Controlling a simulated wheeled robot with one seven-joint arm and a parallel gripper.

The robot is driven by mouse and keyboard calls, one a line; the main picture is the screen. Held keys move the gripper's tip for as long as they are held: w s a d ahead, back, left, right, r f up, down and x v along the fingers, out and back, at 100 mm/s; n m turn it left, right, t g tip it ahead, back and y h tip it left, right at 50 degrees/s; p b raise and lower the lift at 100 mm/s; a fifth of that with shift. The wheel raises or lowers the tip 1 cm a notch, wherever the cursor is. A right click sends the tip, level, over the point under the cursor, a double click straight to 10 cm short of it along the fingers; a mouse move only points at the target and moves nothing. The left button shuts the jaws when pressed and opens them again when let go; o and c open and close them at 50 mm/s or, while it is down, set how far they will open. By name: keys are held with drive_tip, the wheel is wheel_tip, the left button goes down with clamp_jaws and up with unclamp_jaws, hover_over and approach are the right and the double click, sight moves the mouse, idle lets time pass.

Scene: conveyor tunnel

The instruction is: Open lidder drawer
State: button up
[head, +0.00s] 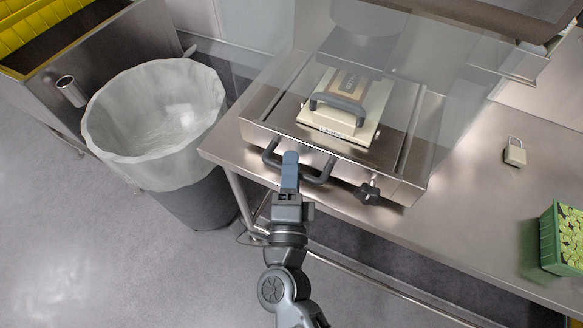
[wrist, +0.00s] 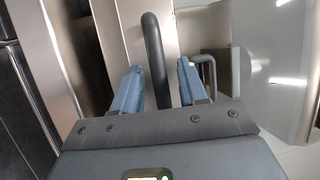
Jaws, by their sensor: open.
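The lidder drawer (head: 300,146) is a steel front on the bench machine, with a dark bar handle (head: 319,176) on it. It looks shut, though the clear cover makes this hard to judge. My gripper (head: 290,160) is at the handle in the head view and hides part of the bar. In the wrist view, my gripper (wrist: 160,72) is open, with one blue finger on each side of the dark handle bar (wrist: 154,50). The bar passes between the fingers, and a gap shows on both sides.
A beige plate with a grey handle (head: 342,102) sits on the machine under a clear cover. A black knob (head: 368,193) sticks out right of the handle. A lined bin (head: 155,125) stands left. A padlock (head: 514,152) and a green crate (head: 552,240) are on the bench right.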

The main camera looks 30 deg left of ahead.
drive_tip(key=shift+c, duration=0.4)
clamp_jaws()
drive_tip(key=s+p, duration=0.2)
drive_tip(key=s, duration=1.7)
drive_tip(key=shift+p, duration=0.4)
drive_tip(key=shift+o, duration=0.4)
unclamp_jaws()
drive_tip(key=shift+s, duration=0.1)
